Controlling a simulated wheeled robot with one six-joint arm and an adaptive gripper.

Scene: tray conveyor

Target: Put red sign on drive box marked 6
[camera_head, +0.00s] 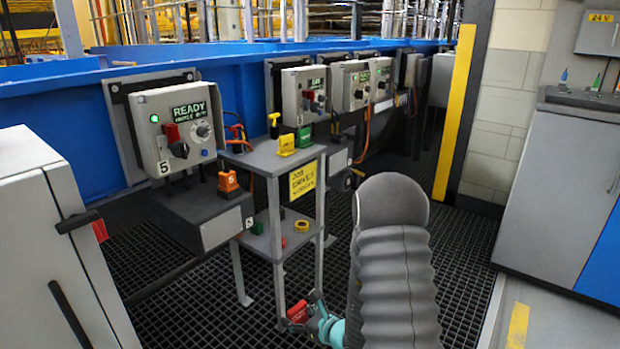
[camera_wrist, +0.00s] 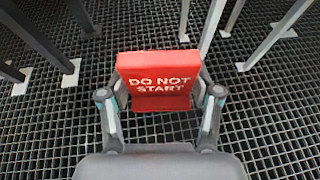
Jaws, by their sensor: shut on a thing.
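The red sign (camera_wrist: 158,65) reads DO NOT START and is held between both fingers of my gripper (camera_wrist: 160,97) in the wrist view. In the head view the red sign (camera_head: 297,312) and my gripper (camera_head: 312,317) are low, by the front leg of a small grey stand, above the grating. Drive box 5 (camera_head: 180,125) is at left, with a READY display and a red piece by its switch. The second grey drive box (camera_head: 293,97) is farther along the blue wall, behind the stand; its number is too small to read. It also has a red piece on its front.
The stand (camera_head: 262,160) has yellow and green signs on top and several small pieces on its lower shelf. An orange padlock-like piece (camera_head: 228,182) sits on a grey ledge under box 5. A grey cabinet (camera_head: 50,240) is at left front. Open grating lies right of the stand.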

